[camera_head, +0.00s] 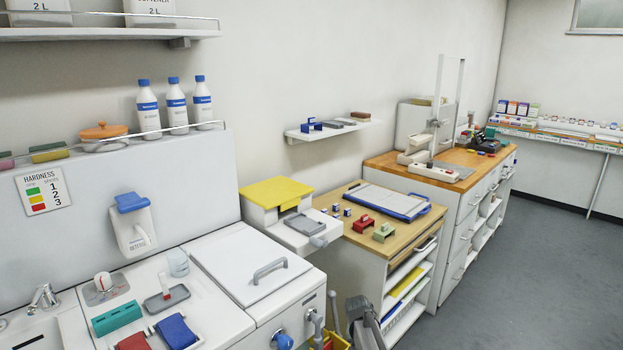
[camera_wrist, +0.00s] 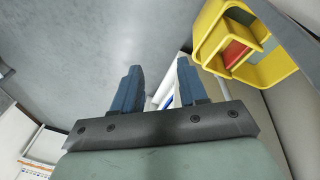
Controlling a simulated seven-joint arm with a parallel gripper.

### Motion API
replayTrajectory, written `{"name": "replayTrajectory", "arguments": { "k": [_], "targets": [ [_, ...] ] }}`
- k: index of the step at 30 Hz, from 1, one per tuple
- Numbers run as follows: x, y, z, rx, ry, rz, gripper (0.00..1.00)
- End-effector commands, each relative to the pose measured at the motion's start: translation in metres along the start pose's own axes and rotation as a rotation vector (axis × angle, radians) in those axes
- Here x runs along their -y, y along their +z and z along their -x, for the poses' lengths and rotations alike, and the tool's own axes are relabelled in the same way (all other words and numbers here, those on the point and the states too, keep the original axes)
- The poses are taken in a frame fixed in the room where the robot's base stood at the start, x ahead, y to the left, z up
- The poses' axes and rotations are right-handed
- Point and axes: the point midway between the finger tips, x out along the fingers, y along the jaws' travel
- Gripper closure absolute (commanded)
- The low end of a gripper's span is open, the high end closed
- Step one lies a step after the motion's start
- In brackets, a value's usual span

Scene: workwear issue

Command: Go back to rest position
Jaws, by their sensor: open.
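My gripper (camera_wrist: 158,78) shows in the wrist view with its two blue-grey fingers apart. Nothing is between the fingertips, and grey floor lies beyond them. The gripper is beside a yellow holder (camera_wrist: 212,30) at the upper right of that view, apart from it as far as I can tell. A red piece (camera_wrist: 235,53) sits inside the holder. In the head view, dark grey parts at the bottom edge may be my arm, but the fingers cannot be made out there.
A white washing unit (camera_head: 262,262) stands at the left. A wooden-topped cabinet (camera_head: 349,240) carries a clipboard-like tray (camera_head: 388,201), a red block (camera_head: 364,224) and a green block (camera_head: 384,232). A longer wooden-topped counter (camera_head: 484,165) is behind. Grey floor (camera_head: 540,260) is clear at the right.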

Motion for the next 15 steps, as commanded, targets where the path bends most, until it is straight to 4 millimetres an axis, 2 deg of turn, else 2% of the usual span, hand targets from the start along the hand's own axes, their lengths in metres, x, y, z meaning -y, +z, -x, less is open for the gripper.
{"name": "replayTrajectory", "arguments": {
  "k": [1, 6, 15],
  "targets": [
    [-0.003, 0.023, -0.015, 0.031, 0.001, 0.015, 0.57],
    [-0.011, 0.085, -0.058, 0.121, -0.003, 0.061, 0.57],
    [-0.027, 0.197, -0.115, 0.279, -0.018, 0.137, 0.57]
  ]
}}
